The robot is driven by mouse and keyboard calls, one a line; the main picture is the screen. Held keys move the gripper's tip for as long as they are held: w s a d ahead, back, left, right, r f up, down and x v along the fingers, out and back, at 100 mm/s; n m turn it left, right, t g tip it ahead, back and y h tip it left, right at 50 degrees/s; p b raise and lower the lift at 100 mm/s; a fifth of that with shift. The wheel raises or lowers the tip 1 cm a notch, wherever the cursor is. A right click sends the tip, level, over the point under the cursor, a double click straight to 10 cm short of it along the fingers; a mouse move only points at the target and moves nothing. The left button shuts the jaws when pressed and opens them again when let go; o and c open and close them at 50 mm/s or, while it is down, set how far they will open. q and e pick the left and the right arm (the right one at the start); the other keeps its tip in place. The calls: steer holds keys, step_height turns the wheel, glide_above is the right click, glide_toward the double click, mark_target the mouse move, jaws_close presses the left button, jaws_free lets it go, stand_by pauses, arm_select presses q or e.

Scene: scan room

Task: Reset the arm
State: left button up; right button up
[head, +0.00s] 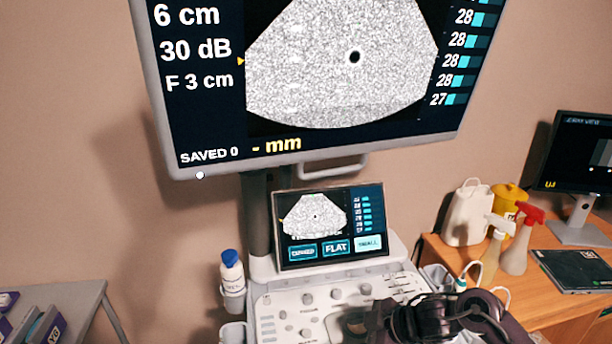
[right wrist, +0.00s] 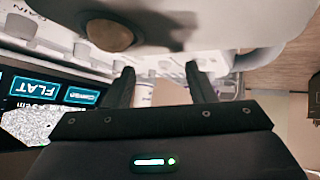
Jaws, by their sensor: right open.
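My right arm (head: 440,318) comes in at the bottom right of the head view, dark and low over the control panel (head: 290,318) of the ultrasound console. In the right wrist view my right gripper (right wrist: 160,80) has its two black fingers apart with nothing between them. The console's pale panel and knobs show behind the fingertips. Whether the fingers touch the panel I cannot tell. A round brown ball (right wrist: 110,34) in a pale housing is close above the fingers in that view. My left gripper is not in view.
The console's small touchscreen (head: 330,228) stands behind the panel, below a large monitor (head: 340,70). A blue-capped bottle (head: 231,275) sits at the console's left. Right, a wooden desk (head: 450,250) holds spray bottles (head: 518,245), a white container (head: 466,212) and a dark monitor (head: 580,160).

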steer(key=a, duration=0.1)
steer(key=s+a+m+t, duration=0.1)
steer(key=a, duration=0.1)
steer(key=s+a+t, duration=0.1)
steer(key=shift+a+f+m+h, duration=0.25)
steer(key=shift+a+m+h, duration=0.05)
steer(key=shift+a, duration=0.05)
steer(key=shift+s+a+r+m+t+h, duration=0.1)
steer(key=shift+s+r+m+t+h, duration=0.1)
steer(key=shift+s+m+t+h, duration=0.45)
steer(key=s+d+m+g+h, duration=0.25)
steer(key=s+d+m, duration=0.35)
steer(key=s, duration=0.4)
steer(key=s+d+m+g+h, duration=0.2)
steer(key=s+d+m+h, duration=0.25)
steer(key=s+d, duration=0.4)
step_height(320, 180, down, 32)
steer(key=s+g, duration=0.1)
steer(key=s, duration=0.2)
steer(key=s+d+f+g, duration=0.1)
steer(key=s+d+f, duration=0.1)
steer(key=s+f, duration=1.5)
steer(key=shift+s+d, duration=0.4)
steer(key=shift+s, duration=0.6)
steer(key=shift+y, duration=0.25)
